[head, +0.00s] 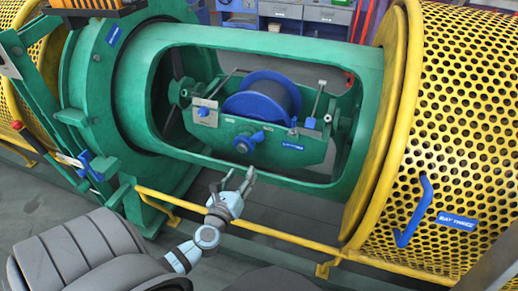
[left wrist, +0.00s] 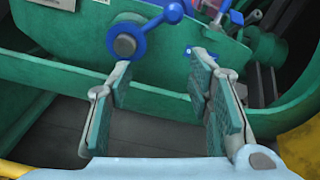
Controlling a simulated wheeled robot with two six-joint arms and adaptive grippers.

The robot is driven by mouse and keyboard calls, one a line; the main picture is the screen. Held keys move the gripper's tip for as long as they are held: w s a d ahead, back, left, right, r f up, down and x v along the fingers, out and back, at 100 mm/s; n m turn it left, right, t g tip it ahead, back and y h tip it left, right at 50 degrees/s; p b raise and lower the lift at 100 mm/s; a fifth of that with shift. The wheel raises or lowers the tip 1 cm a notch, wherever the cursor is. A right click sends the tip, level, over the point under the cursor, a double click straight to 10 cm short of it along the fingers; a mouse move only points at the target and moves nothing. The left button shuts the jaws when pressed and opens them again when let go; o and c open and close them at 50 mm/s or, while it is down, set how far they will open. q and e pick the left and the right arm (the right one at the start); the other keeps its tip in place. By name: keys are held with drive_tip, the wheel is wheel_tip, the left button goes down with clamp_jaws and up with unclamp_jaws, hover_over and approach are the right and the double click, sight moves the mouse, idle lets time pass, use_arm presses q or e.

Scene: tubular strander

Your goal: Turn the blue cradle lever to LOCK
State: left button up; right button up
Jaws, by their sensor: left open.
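The blue cradle lever (head: 248,141) sits on the front wall of the green cradle (head: 215,135), inside the window of the green tube. It has a round hub with a dark centre, and its arm points up and right to a ball end. In the left wrist view the lever's hub (left wrist: 125,42) and ball end (left wrist: 173,12) lie just beyond the fingertips. My left gripper (head: 239,177) is open and empty, below and in front of the lever, with a gap between them. The lock markings are not readable. My right gripper is not in view.
A blue-flanged reel (head: 262,97) lies in the cradle. The green tube's lower edge (head: 290,185) and a yellow rail (head: 270,232) run near my left arm. A perforated yellow guard (head: 460,130) with a blue handle (head: 413,212) stands right.

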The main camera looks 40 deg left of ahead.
sight(258, 141)
use_arm(q)
drive_tip(key=shift+m+t, duration=0.6)
drive_tip(key=shift+m, duration=0.2)
drive_tip(key=r+x, duration=0.1)
drive_tip(key=x, duration=0.3)
drive_tip(key=b+x, duration=0.1)
drive_tip(key=x, duration=0.4)
drive_tip(key=r+x, duration=0.1)
drive_tip(key=x, duration=0.4)
drive_tip(key=shift+w+d+r, duration=0.1)
drive_tip(key=shift+d+r, duration=0.25)
drive_tip(key=shift+r, duration=0.05)
drive_tip(key=shift+w+a+r, duration=0.1)
drive_tip(key=shift+w+a, duration=0.1)
drive_tip(key=shift+w, duration=0.25)
drive_tip(key=shift+s, duration=0.1)
clamp_jaws()
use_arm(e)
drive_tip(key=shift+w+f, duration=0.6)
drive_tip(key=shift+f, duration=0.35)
use_arm(q)
drive_tip(key=shift+d, duration=0.1)
